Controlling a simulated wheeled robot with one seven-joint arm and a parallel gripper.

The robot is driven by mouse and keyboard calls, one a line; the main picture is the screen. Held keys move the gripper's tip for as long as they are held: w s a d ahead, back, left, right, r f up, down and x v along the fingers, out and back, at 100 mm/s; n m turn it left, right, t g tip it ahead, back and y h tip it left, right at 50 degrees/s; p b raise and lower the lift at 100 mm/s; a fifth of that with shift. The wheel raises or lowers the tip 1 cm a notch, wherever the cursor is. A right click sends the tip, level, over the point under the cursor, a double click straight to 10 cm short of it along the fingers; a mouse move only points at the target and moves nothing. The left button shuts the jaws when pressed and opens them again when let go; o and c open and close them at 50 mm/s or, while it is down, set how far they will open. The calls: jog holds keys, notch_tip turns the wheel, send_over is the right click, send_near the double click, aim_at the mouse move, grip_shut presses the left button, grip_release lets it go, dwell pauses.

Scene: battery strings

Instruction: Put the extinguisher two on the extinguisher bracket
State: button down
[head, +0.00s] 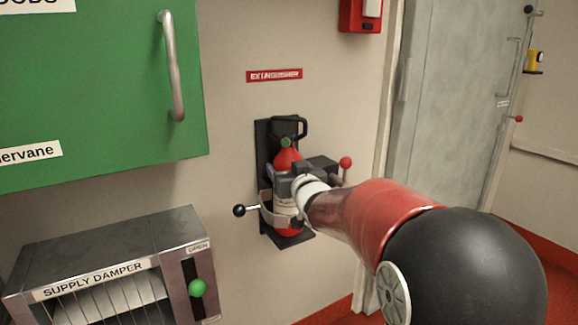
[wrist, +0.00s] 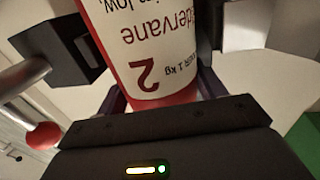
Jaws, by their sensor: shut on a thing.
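The red extinguisher two (head: 287,160), with a black handle and white label, stands upright in front of the wall bracket. Its label with a large 2 fills the middle of the wrist view (wrist: 145,75). My gripper (head: 292,178) is shut on its body, a finger on each side. The black extinguisher bracket (head: 262,135) has a backplate, a bottom shelf and a pale band around the front low down. The extinguisher's lower end is at the band, just above or on the shelf; I cannot tell whether it touches. My gripper hides part of the body.
A black-knobbed lever (head: 240,210) sticks out left of the bracket; a red-knobbed lever (head: 345,162) shows right of my gripper. A green cabinet (head: 100,95) and the supply damper box (head: 110,265) stand left. A grey door (head: 445,100) is at right.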

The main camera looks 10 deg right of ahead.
jog(key=shift+r, duration=0.1)
jog(key=shift+c, duration=1)
grip_release()
jog(key=shift+f, duration=0.2)
jog(key=shift+r, duration=0.15)
jog(key=s+d+b, duration=0.1)
jog(key=s+d, duration=0.1)
jog(key=s, duration=1)
jog(key=s+a+f+g+h, duration=0.1)
jog(key=s+f+g, duration=0.5)
jog(key=s, duration=0.7)
jog(key=s+a+f+m+g+h, duration=0.1)
jog(key=s+f+g, duration=0.5)
jog(key=s, duration=0.7)
notch_tip(320, 180, down, 2)
jog(key=shift+f, duration=0.1)
